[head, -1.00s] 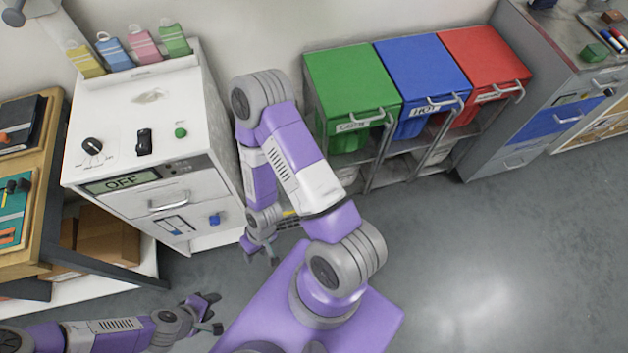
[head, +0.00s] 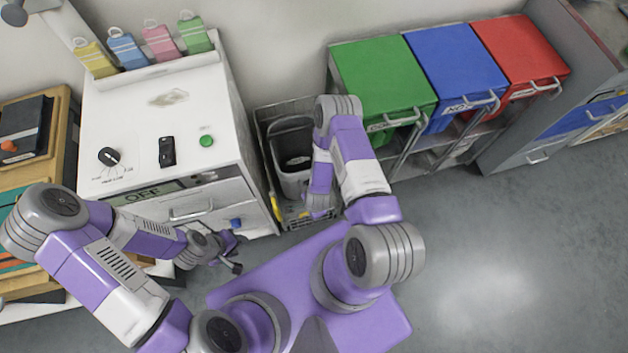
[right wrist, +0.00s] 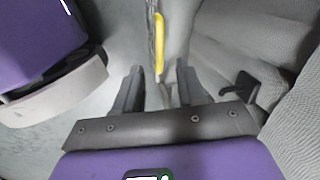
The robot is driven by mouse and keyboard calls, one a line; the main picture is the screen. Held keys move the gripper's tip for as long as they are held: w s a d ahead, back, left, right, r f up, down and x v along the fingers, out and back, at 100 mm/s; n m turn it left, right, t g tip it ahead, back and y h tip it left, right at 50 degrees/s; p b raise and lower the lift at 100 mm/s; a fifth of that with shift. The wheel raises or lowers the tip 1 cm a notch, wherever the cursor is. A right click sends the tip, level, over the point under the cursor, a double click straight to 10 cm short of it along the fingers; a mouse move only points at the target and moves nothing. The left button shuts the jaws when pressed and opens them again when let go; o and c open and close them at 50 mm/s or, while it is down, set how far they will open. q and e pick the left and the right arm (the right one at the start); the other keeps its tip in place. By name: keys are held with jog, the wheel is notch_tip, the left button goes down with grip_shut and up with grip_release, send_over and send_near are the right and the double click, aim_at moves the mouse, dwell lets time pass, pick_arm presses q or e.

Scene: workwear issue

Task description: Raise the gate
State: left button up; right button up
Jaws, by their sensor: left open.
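I cannot tell for sure which part is the gate. A white cabinet (head: 130,92) stands at the left with a black dial (head: 109,157), a black switch (head: 167,151), a green button (head: 206,141) and a display (head: 148,193) reading OFF. Its front has a grey bar handle (head: 191,213) and a blue knob (head: 236,224). My left gripper (head: 238,254) is open and empty, just below the blue knob. My right gripper (right wrist: 158,88) is open; a yellow strip (right wrist: 159,45) shows beyond its fingertips. In the head view its fingers are hard to make out.
A grey bin (head: 290,165) stands in a dark frame right of the cabinet, close to my right arm. Green (head: 380,75), blue (head: 452,75) and red (head: 520,60) lidded bins stand on a rack. A wooden bench (head: 60,125) is at far left. The floor at right is clear.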

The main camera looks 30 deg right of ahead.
jog(key=f+b, duration=0.1)
jog(key=f, duration=0.2)
jog(key=d+f+m+b, duration=0.1)
jog(key=f, duration=0.2)
jog(key=w+f+m+b, duration=0.1)
jog(key=f, duration=0.3)
jog(key=shift+w+d+h, duration=0.1)
jog(key=shift+d+h, duration=0.25)
jog(key=shift+h, duration=0.05)
jog(key=shift+c, duration=0.5)
grip_shut()
